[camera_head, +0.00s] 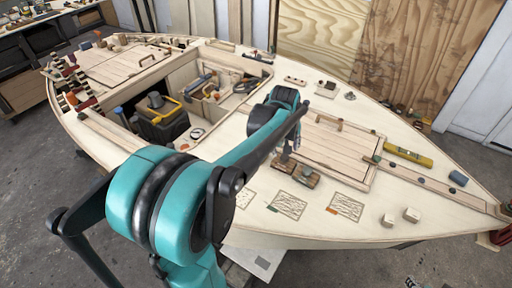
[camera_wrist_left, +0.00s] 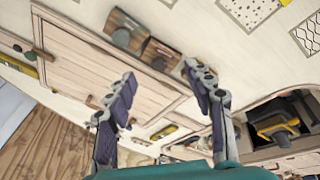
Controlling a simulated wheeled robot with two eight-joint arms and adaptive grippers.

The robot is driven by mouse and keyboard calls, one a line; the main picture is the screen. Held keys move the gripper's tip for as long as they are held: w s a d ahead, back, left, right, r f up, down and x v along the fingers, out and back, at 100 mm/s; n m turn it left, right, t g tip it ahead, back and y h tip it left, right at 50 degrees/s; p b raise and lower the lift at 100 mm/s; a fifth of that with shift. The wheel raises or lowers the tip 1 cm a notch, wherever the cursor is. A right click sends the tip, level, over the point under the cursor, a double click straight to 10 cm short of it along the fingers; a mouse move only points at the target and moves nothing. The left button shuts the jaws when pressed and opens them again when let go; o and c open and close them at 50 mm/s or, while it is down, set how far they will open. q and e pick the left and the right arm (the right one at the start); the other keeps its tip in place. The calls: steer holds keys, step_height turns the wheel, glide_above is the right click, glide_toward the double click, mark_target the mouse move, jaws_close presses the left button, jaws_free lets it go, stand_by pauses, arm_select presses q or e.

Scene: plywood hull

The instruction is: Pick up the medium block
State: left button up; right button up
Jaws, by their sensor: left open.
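Two brown wooden blocks sit side by side on the pale deck beside the planked hatch, one (camera_head: 304,179) nearer the front. In the left wrist view they are the larger block (camera_wrist_left: 132,25) and the smaller block (camera_wrist_left: 165,50), each with a dark round knob or disc on it. I cannot tell which one is the medium block. My left gripper (camera_head: 286,155) hangs just over the blocks in the head view and partly covers them. In the left wrist view its fingers (camera_wrist_left: 158,75) are spread, with nothing between them. My right gripper is not in view.
Two small pale blocks (camera_head: 411,214) stand on the deck at the right. A yellow tube (camera_head: 408,154) lies beyond the hatch (camera_head: 330,147). Patterned cards (camera_head: 288,205) lie near the front edge. An open well holds a black and yellow toolbox (camera_head: 160,118).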

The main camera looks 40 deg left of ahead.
arm_select(q)
steer(key=w+a+f+n+g+p, duration=0.1)
steer(key=w+a+f+n+p, duration=0.1)
steer(key=a, duration=0.4)
steer(key=w+a+f+n+g+p, duration=0.1)
steer(key=w+a+f+n+p, duration=0.1)
steer(key=a+f+n, duration=0.1)
steer(key=w+a+f+n+g+p, duration=0.1)
steer(key=w+a+f+n+p, duration=0.1)
steer(key=a, duration=0.6)
steer(key=shift+w+a+f+n+h+p, duration=0.15)
steer(key=shift+a+f+n+h+p, duration=0.1)
steer(key=shift+f+n, duration=0.2)
steer(key=shift+w+a+f+n+h+p, duration=0.1)
steer(key=shift+w+f+n+h+p, duration=0.1)
steer(key=shift+f+n, duration=0.25)
steer(key=f, duration=0.3)
steer(key=shift+a+f+b, duration=0.2)
steer(key=shift+f+b, duration=0.1)
steer(key=shift+f, duration=0.05)
steer(key=f, duration=0.3)
steer(key=f+b, duration=0.1)
steer(key=f, duration=0.1)
steer(key=shift+w, duration=0.25)
steer(key=c, duration=0.3)
jaws_close()
